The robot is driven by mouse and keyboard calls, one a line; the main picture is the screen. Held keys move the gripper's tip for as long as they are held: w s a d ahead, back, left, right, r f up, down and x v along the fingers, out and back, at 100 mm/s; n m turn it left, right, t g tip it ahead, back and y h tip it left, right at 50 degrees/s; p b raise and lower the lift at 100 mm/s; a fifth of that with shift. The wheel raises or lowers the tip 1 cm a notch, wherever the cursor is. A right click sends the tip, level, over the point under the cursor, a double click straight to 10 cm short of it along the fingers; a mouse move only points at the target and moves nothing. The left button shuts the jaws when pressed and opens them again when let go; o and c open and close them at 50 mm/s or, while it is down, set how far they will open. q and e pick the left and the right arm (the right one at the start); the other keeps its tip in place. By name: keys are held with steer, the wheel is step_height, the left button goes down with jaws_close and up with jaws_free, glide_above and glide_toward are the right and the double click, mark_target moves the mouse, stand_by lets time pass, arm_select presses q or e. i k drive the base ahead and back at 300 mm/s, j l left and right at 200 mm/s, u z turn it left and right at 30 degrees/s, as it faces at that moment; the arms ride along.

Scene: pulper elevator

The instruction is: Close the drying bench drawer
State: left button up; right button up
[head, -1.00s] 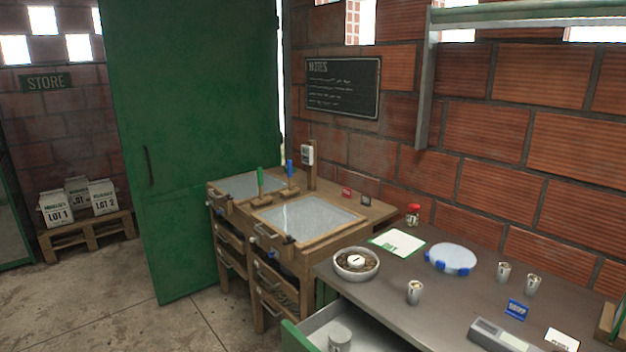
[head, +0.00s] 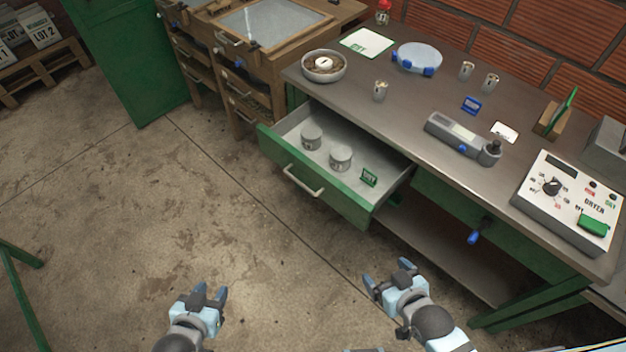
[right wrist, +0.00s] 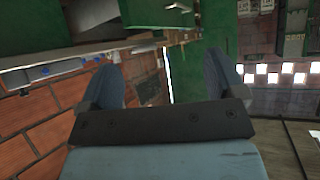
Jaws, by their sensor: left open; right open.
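The drying bench drawer (head: 349,200) is green with a pale handle (head: 303,182) on its front, and it stands pulled out from under the bench's left end. Inside it are two grey tins, one (head: 312,136) behind the other (head: 340,158), and a small green card (head: 369,177). My left gripper (head: 210,294) is open and empty over the floor, in front and to the left of the drawer. My right gripper (head: 388,277) is open and empty, below and to the right of the drawer front, apart from it. Its two fingers also show empty in the right wrist view (right wrist: 172,80).
The grey bench top (head: 420,100) holds a bowl (head: 324,66), several small cups, a grey handheld device (head: 462,136) and a dryer control box (head: 570,199). A wooden screen bench (head: 245,55) stands to the left. The floor (head: 190,210) before the drawer is clear.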

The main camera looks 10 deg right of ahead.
mark_target(357, 202)
steer(key=i+j+z, duration=0.2)
steer(key=j+z, duration=0.15)
steer(key=j, duration=0.6)
steer(key=i+j+z, duration=0.1)
steer(key=j+z, duration=0.3)
steer(key=j, duration=0.55)
steer(key=j+z, duration=0.35)
steer(key=j, duration=0.65)
